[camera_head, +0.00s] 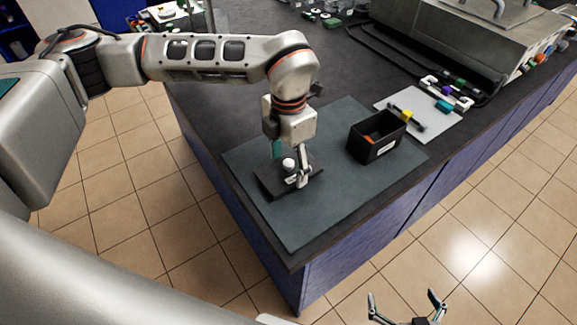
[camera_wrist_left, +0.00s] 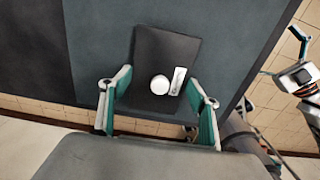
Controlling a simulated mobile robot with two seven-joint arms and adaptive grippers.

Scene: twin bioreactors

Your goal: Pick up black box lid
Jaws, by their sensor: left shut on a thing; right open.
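The black box lid (camera_head: 270,187) is a flat dark plate with a round white knob and a small white label. It is at the left part of the grey-green mat; I cannot tell whether it touches the mat. My left gripper (camera_head: 290,172) points down over it and is shut on it. In the left wrist view the lid (camera_wrist_left: 165,48) extends between and beyond the two fingers of the left gripper (camera_wrist_left: 158,100). My right gripper (camera_head: 406,304) is open and empty, low at the bottom right, away from the bench.
An open black box (camera_head: 376,137) with something orange inside stands on the mat (camera_head: 330,215), right of the lid. A white board (camera_head: 440,122) with small coloured parts lies behind it. A large metal apparatus (camera_head: 480,45) stands at the back right. The front mat area is clear.

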